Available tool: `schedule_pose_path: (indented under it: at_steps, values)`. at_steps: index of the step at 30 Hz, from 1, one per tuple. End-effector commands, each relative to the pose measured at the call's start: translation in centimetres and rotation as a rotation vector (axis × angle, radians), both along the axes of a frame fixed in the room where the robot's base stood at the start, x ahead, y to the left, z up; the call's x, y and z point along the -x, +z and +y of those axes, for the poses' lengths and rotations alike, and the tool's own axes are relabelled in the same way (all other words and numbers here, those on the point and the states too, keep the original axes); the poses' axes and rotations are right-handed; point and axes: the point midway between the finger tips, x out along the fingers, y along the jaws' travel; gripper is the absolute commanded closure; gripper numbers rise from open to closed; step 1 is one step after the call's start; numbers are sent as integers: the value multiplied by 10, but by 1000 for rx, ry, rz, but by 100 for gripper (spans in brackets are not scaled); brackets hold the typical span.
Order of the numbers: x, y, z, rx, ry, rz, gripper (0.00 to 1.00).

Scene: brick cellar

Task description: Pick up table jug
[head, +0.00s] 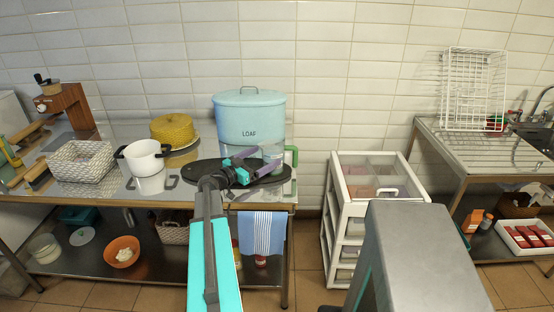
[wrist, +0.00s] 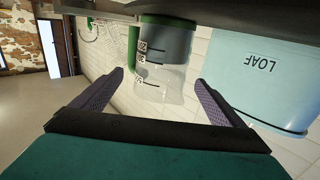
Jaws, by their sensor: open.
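The clear measuring jug (head: 273,157) stands upright on a dark oval board (head: 200,174) on the metal table, in front of the blue LOAF bin. Its green handle (head: 291,156) points right in the head view. In the wrist view, which is upside down, the jug (wrist: 165,72) shows its dark volume marks, a green base and the handle at left. My gripper (head: 262,160) is open, its purple fingers pointing at the jug. In the wrist view my gripper (wrist: 159,77) has the jug between its fingertips in the picture; whether they reach around it I cannot tell.
The blue LOAF bin (head: 249,119) stands close behind the jug. A yellow woven dome (head: 173,129), a white pot (head: 144,157) and a white basket (head: 82,162) stand to the left. A white drawer cart (head: 345,225) stands right of the table, across a gap.

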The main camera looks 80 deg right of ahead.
Motion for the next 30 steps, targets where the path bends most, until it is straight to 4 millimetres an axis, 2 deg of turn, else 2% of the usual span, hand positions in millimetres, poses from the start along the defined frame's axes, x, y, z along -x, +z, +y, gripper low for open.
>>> schedule_pose_path:
  at_steps: [15, 30]
  values:
    - [25, 5, -37, 0, -1, 0, 7]
    - [28, 3, -40, 0, 2, 0, 7]
